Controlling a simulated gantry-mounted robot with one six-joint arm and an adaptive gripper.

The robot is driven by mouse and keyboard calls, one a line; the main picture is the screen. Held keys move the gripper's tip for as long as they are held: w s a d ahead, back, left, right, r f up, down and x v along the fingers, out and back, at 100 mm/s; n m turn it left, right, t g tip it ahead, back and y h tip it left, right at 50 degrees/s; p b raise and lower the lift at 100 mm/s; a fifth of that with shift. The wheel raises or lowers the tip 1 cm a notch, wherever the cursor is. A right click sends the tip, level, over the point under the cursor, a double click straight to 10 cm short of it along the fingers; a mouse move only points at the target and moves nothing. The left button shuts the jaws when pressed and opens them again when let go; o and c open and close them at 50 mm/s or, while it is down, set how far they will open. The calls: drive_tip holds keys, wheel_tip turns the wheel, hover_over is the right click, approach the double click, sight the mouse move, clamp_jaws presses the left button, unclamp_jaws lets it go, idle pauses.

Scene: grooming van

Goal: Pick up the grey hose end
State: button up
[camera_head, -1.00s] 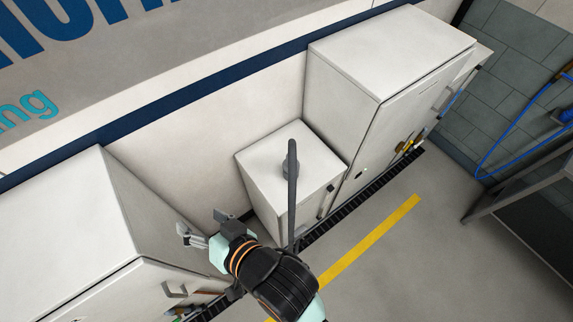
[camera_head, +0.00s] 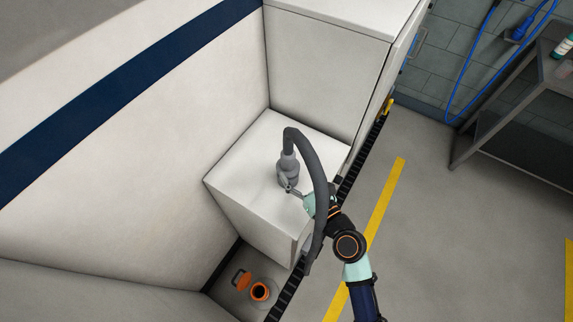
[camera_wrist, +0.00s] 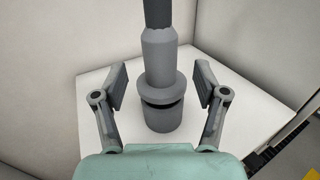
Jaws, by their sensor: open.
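The grey hose end (camera_head: 289,167) stands upright on top of a low white cabinet. Its hose arches up from it and falls over the cabinet's front edge. My gripper (camera_head: 287,185) is close beside it in the head view. In the wrist view the hose end (camera_wrist: 160,75) stands between the two open fingers of my gripper (camera_wrist: 160,88), with a visible gap on each side. Its wide collar and round base show there.
The low white cabinet (camera_head: 250,190) has a clear top around the hose end. A taller white cabinet (camera_head: 325,60) stands behind it. An orange-topped container (camera_head: 260,291) sits low by the wall. A metal table (camera_head: 520,120) stands at the right.

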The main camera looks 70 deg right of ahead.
sight(292, 165)
drive_tip(key=x, duration=0.5)
clamp_jaws()
idle(0.3)
